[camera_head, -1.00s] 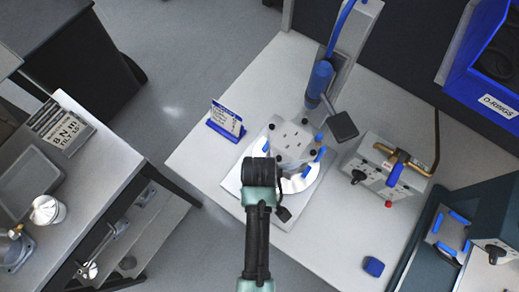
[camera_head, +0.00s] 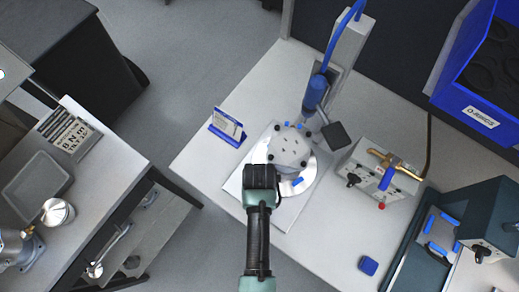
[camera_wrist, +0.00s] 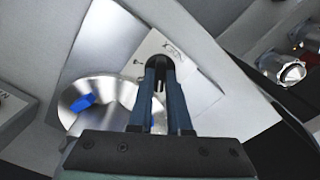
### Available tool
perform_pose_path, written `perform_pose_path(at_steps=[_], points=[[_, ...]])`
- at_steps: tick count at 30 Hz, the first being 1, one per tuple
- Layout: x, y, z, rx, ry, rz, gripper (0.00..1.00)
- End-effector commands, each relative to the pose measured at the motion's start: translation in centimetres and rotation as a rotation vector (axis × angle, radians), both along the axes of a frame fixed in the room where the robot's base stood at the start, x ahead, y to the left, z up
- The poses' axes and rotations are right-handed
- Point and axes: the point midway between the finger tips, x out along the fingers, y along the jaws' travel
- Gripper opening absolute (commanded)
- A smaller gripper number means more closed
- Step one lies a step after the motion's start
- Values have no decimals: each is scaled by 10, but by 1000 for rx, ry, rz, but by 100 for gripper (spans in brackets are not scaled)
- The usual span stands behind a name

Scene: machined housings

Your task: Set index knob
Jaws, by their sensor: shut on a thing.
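My gripper (camera_wrist: 159,88) is shut on a black index knob (camera_wrist: 158,66) in the wrist view, with a dark blue finger on each side of it. The knob stands on a pale base plate (camera_wrist: 205,92) with small dark marks beside it. A shiny round table (camera_wrist: 110,92) with a blue clamp lies to the left, partly hidden by my fingers. In the head view my gripper (camera_head: 262,172) is at the front left of the round table (camera_head: 312,172), hiding the knob. A grey housing (camera_head: 289,148) sits on the round table.
A small card stand (camera_head: 228,127) stands left of the base plate. A grey box with a brass lever (camera_head: 385,165) is to the right. A blue block (camera_head: 368,265) lies at the front, with clear bench around it.

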Motion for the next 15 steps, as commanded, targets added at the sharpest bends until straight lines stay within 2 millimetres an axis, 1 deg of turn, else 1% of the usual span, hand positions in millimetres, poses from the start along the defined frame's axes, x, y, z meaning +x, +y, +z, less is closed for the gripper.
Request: perform_pose_path(at_steps=[7,15], points=[[1,1,1,1,-2,-130,0],[2,1,1,1,-4,-192,0]])
